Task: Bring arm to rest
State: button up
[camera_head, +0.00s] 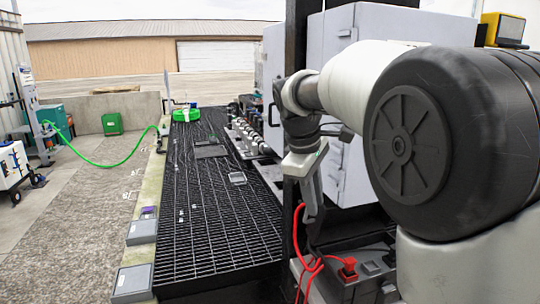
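My arm comes in from the right, with a large black joint close to the camera and a white link reaching back left. My gripper (312,208) hangs from the wrist at the middle of the view, pointing down, in front of the white cabinet (357,165). I cannot tell whether its fingers are open or shut, and I see no held object. It is right of the black grating (205,235) and above a dark unit (345,276) with red cables (300,235).
Grey boxes (133,280) line the grating's left edge. A green hose (105,164) crosses the open paved ground (85,220) at left.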

jog(key=s+d+r+m+t+y, duration=0.1)
jog(key=s+d+m, duration=0.15)
jog(key=s, duration=0.35)
jog(key=s+d+r+m+y, duration=0.1)
jog(key=s+m, duration=0.2)
jog(key=s, duration=0.4)
jog(key=s+f+m+t, duration=0.1)
jog(key=s+f+m, duration=0.1)
jog(key=s, duration=0.4)
jog(key=s+f+m+t, duration=0.1)
jog(key=s+f+m, duration=0.2)
jog(key=s, duration=0.4)
jog(key=shift+s+d+f+m, duration=0.2)
jog(key=shift+f+m, duration=0.15)
jog(key=shift+m, duration=0.2)
